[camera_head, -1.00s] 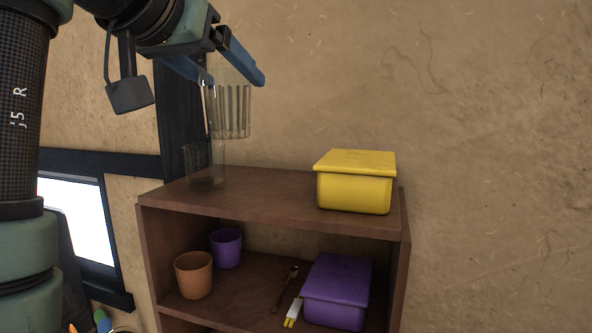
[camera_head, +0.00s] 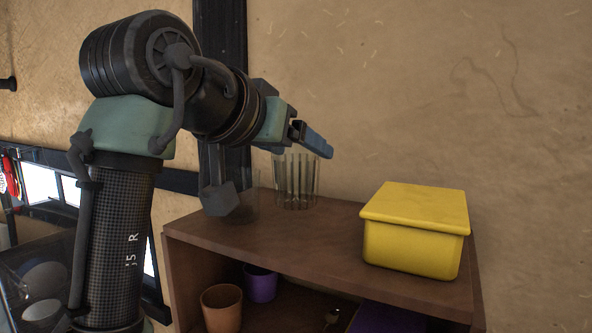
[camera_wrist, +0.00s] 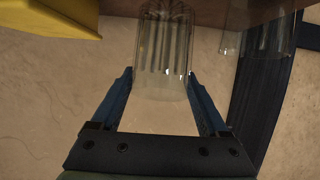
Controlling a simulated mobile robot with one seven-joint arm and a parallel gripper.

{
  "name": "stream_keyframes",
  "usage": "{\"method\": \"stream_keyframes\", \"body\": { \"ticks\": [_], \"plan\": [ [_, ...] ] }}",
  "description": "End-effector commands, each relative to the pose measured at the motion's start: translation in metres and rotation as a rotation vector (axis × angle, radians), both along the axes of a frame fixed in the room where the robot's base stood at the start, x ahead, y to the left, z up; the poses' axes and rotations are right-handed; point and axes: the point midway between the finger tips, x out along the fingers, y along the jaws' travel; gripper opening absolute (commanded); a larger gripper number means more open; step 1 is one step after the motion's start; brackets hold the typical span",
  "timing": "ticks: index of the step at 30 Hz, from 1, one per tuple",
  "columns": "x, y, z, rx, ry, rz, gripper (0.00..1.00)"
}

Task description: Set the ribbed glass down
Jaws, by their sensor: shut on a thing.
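The ribbed glass (camera_head: 296,182) is clear and upright at the top of the brown shelf unit (camera_head: 325,236), towards the back. Its base is at or just above the board; I cannot tell if it touches. My gripper (camera_head: 326,150) is shut on the glass near its rim. In the wrist view, the ribbed glass (camera_wrist: 163,50) stands between the two blue fingers of my gripper (camera_wrist: 160,78), its far end by the shelf edge.
A plain clear glass (camera_head: 246,207) stands just left of the ribbed one, partly hidden by my arm. A yellow lidded box (camera_head: 412,245) stands to the right, with bare board between. Below are an orange cup (camera_head: 221,309) and a purple cup (camera_head: 260,284).

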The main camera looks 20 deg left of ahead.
Motion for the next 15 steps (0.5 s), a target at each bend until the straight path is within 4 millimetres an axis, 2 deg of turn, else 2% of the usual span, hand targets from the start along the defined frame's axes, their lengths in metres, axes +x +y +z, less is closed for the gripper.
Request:
{"method": "stream_keyframes", "body": {
  "ticks": [9, 15],
  "plan": [
    [0.0, 0.001, -0.034, -0.002, 0.0, 0.001, 0.02],
    [0.0, 0.0, -0.038, -0.001, -0.003, 0.0, 0.02]
  ]
}}
